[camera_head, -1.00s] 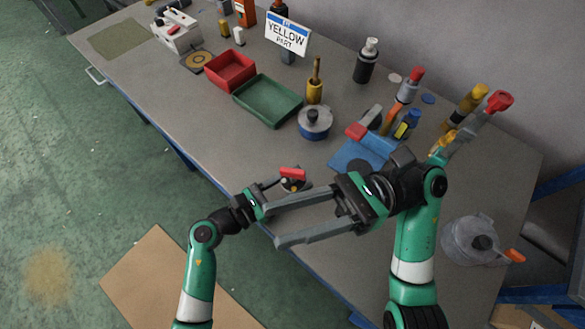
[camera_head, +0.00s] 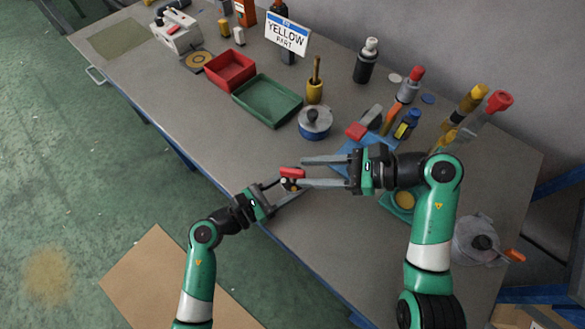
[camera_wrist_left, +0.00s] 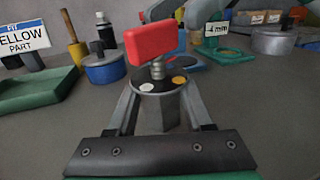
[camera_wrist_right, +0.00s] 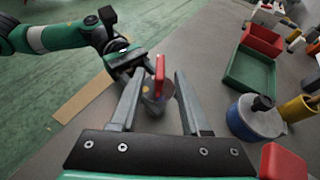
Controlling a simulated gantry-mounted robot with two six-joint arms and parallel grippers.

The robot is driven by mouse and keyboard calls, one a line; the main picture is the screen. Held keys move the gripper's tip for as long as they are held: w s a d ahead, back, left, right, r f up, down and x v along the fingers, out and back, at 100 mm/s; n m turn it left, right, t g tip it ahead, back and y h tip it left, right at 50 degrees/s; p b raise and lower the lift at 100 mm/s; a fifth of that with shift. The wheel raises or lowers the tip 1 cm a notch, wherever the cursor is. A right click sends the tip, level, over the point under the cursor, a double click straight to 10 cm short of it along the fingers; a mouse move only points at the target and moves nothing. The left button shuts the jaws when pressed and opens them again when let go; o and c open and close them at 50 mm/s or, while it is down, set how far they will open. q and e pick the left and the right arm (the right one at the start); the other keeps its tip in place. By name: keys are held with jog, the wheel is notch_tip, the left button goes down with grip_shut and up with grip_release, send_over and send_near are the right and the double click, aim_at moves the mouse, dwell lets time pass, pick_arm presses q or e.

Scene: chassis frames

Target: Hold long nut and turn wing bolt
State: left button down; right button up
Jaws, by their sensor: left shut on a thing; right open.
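The wing bolt has a red wing head (camera_head: 292,172). In the left wrist view the wing head (camera_wrist_left: 150,42) stands upright, its threaded shank entering the top of the grey long nut (camera_wrist_left: 160,105). A white and an orange dot show on the nut's top. My left gripper (camera_head: 286,187) is shut on the long nut, with its fingers on either side. My right gripper (camera_head: 298,171) is open, its fingers pointing left. In the right wrist view the red wing head (camera_wrist_right: 160,68) lies between its fingertips (camera_wrist_right: 158,78), with gaps visible on both sides.
A blue-and-grey round pot (camera_head: 315,122) stands behind the grippers. A green tray (camera_head: 268,122) and red bin (camera_head: 231,86) lie farther left. A blue fixture (camera_head: 352,157) and upright tools are behind my right gripper. The table's front edge is close to my left gripper.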

aim_at(301, 172)
jog(key=x, duration=0.4)
jog(key=shift+a+f, duration=0.1)
jog(key=shift+a, duration=0.2)
jog(key=shift+c, duration=0.3)
grip_shut()
